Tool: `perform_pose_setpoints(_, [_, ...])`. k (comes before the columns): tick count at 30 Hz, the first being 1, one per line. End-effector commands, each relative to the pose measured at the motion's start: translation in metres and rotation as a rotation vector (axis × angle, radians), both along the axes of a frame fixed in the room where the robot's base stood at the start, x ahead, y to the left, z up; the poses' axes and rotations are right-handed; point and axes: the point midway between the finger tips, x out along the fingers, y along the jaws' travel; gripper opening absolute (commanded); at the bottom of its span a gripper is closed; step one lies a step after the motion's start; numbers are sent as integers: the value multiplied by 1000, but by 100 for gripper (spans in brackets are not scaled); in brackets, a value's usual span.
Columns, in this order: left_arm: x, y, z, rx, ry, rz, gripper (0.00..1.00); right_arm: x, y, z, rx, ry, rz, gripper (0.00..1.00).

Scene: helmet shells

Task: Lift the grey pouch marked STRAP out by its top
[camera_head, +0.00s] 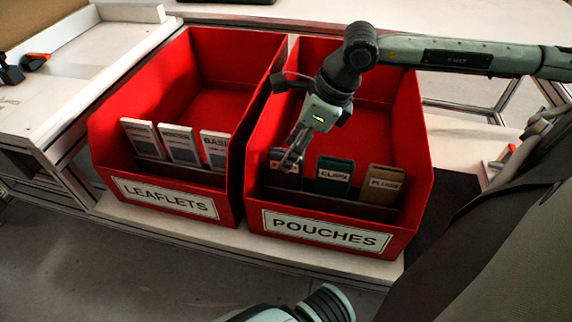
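The right-hand red bin (418,200), labelled POUCHES, holds a row of pouches along its front. The leftmost pouch (287,181) is greyish and mostly covered by my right gripper (289,161), so its marking cannot be read. My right arm comes in from the right, and the gripper points down with its fingertips at this pouch's top. Whether the fingers are closed on it cannot be told. A dark green pouch (334,176) marked CLIPS stands to its right, then a brown pouch (383,184) with a partly legible label. My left gripper is not in view.
A second red bin (101,140), labelled LEAFLETS, stands directly to the left with several white leaflets (180,146) upright. Both bins stand on a white surface (120,210). Bin walls surround the pouches; the space behind the pouches is open. A white tray (75,65) is at upper left.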

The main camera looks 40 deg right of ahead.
Motion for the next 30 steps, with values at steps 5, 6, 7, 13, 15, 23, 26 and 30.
perform_pose_setpoints(5, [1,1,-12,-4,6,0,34,8,6,-25,5,1,0,50])
perform_pose_setpoints(6, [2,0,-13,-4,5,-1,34,9,7,-28,4,0,0,50])
perform_pose_setpoints(7, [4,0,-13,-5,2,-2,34,10,7,-30,3,0,1,50])
perform_pose_setpoints(13, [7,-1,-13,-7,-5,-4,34,11,7,-34,0,0,1,50])
perform_pose_setpoints(15, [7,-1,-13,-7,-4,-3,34,11,7,-34,0,0,1,50])
perform_pose_setpoints(23, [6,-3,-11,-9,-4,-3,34,10,7,-34,0,0,0,19])
perform_pose_setpoints(26, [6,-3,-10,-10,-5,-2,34,10,7,-34,-1,1,0,7])
perform_pose_setpoints(30, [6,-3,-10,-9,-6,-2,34,10,7,-34,0,1,0,0])
